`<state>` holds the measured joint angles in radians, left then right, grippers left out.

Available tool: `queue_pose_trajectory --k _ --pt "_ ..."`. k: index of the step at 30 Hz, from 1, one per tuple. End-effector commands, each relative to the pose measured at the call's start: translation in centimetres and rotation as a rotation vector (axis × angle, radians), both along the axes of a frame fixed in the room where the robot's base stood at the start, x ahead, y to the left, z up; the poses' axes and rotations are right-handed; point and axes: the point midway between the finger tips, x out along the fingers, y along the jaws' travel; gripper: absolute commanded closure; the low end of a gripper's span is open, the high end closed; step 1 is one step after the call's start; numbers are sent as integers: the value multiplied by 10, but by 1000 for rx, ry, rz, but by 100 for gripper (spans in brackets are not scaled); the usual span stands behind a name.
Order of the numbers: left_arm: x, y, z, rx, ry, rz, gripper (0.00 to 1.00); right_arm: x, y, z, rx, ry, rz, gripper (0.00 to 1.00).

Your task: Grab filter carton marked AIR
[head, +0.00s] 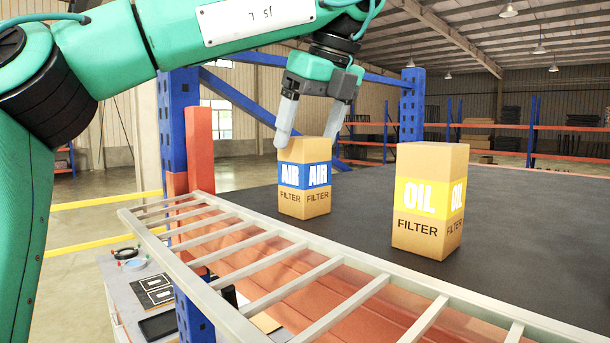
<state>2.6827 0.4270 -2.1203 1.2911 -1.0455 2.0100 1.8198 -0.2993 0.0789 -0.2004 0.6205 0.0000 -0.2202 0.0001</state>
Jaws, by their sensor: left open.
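The filter carton marked AIR (303,190) stands upright on the dark shelf top, a brown box with a blue band. My left gripper (308,131) comes down over it from above, with its fingers pointing down at the carton's upper end. The fingers are apart; one is at the carton's near left top edge, the other behind its right top edge. I cannot tell whether they touch it. A second carton, marked OIL (427,222) with a yellow band, stands upright to the right. My right gripper is not in view.
A pale ladder-like rail (262,256) runs along the near edge of the dark shelf top (356,208). A blue rack post (179,130) and an orange-red post stand at the left. Below left is a grey surface with small items. The shelf between the cartons is clear.

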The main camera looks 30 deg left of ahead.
Motion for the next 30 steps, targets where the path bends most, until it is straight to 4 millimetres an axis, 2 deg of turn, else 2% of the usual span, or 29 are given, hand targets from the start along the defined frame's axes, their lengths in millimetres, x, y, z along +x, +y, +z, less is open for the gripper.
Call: queue_pose_trajectory --k 5,10,20,28,30 --pt "2 4 -21 -3 4 -3 20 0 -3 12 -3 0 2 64" --pt "4 10 -38 -2 3 -1 20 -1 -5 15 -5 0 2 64" --pt "4 11 -43 -1 -2 1 20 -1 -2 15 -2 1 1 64" --pt "5 11 -43 -1 -1 1 73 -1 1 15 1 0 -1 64" --pt "4 11 -43 -1 -1 1 74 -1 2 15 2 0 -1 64"
